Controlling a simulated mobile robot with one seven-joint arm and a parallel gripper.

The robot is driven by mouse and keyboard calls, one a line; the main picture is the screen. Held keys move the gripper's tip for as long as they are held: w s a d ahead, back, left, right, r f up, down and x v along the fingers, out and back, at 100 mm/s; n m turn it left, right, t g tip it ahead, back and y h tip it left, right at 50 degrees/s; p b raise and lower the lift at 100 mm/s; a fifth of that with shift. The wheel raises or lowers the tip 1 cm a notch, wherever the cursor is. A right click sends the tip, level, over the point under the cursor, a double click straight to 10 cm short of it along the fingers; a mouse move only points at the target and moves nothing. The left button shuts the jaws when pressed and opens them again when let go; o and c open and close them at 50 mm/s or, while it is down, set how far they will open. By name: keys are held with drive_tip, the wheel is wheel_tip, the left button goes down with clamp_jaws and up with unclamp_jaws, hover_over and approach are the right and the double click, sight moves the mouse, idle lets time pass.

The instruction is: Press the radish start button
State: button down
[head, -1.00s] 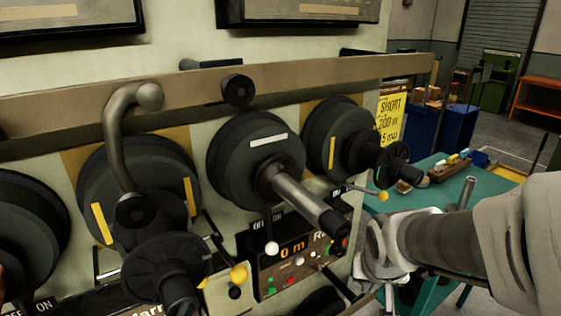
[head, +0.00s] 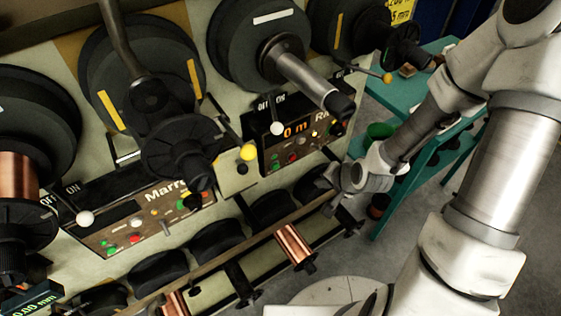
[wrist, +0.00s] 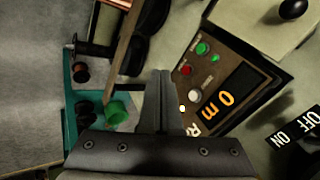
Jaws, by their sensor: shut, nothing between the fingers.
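The radish panel is a dark box (head: 268,142) below the middle spool, with an orange "0 m" display and a label whose start, "Ra", can be read. A green button (head: 276,168) and a red button (head: 292,157) sit on its lower face. The wrist view shows the panel turned, with a green button (wrist: 202,48), a red button (wrist: 187,71) and a white knob (wrist: 194,92). No start wording is readable. My gripper (head: 334,203) is shut and empty, to the right of and below the panel. Its fingers (wrist: 160,76) point past the panel, apart from the buttons.
The Marrow panel (head: 125,222) is to the left, with a yellow-knobbed lever (head: 248,152) between the panels. A rail (head: 225,240) with copper spools (head: 294,246) runs below. A teal table (head: 405,95) with a green cup (head: 380,130) stands right, near my arm.

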drive_tip(key=shift+w+a+f+m+t+y+p, duration=0.1)
drive_tip(key=shift+a+f+m+t+y+p, duration=0.2)
drive_tip(key=shift+a+m, duration=0.4)
drive_tip(key=shift+w+a+f+m+t+y+p, duration=0.15)
drive_tip(key=shift+a+m+t+y, duration=0.2)
drive_tip(key=shift+a+m, duration=0.35)
drive_tip(key=shift+w+a+f+m+t+y+p, duration=0.1)
drive_tip(key=shift+a+m+t+y+p, duration=0.2)
drive_tip(key=shift+a+m, duration=0.4)
drive_tip(key=shift+a, duration=0.1)
drive_tip(key=b+x, duration=0.4)
drive_tip(key=b, duration=0.6)
drive_tip(key=shift+w+f, duration=0.1)
drive_tip(key=shift+w, duration=0.05)
drive_tip(key=b, duration=1.1)
approach(276, 168)
drive_tip(key=shift+x, duration=2.85)
